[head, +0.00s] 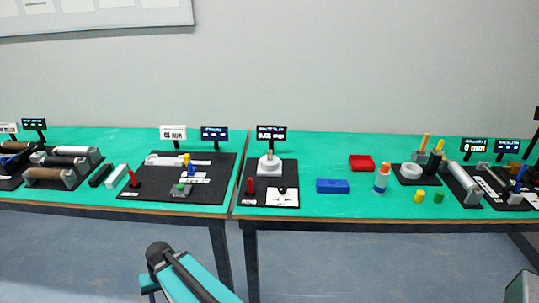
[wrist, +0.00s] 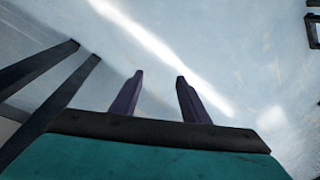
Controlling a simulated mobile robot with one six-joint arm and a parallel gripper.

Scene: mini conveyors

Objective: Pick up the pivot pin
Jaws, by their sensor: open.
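My gripper (wrist: 158,80) shows in the wrist view with two dark purple fingers apart and nothing between them. My gripper's fingers are not visible in the head view. I cannot tell which part is the pivot pin. Small upright pieces on the tables include a red peg (head: 250,186) on the middle black mat, another red peg (head: 133,178) to the left, and a blue peg (head: 519,178) at the far right. All stand well away from my gripper.
Two green tables (head: 330,205) meet near the middle. A blue block (head: 332,186), a red tray (head: 361,162), an orange-topped bottle (head: 381,180) and a white ring (head: 411,170) stand on the right table. Rollers (head: 48,177) lie at far left. Floor (head: 370,265) in front is clear.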

